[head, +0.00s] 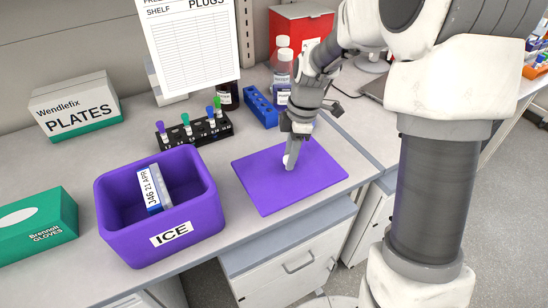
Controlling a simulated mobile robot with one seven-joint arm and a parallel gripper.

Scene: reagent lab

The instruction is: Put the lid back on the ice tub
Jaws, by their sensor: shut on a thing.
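The ice tub (122,238) is a purple open box with a white "ICE" label, on the bench at left of centre. A labelled white-and-blue item (154,190) leans inside it. The lid (262,190) is a flat purple square to the right of the tub, apart from it, near the bench's front edge. My gripper (290,162) points down over the lid's middle and is shut on it, seemingly at a pale knob. The fingers partly hide the grip. I cannot tell whether the lid rests on the bench or is slightly raised.
A black rack (193,133) with several colour-capped tubes stands behind the tub. A blue rack (261,108) and bottles (282,75) stand behind the lid. A gloves box (38,228) is left of the tub, a plates box (76,106) behind. Bare bench separates tub and lid.

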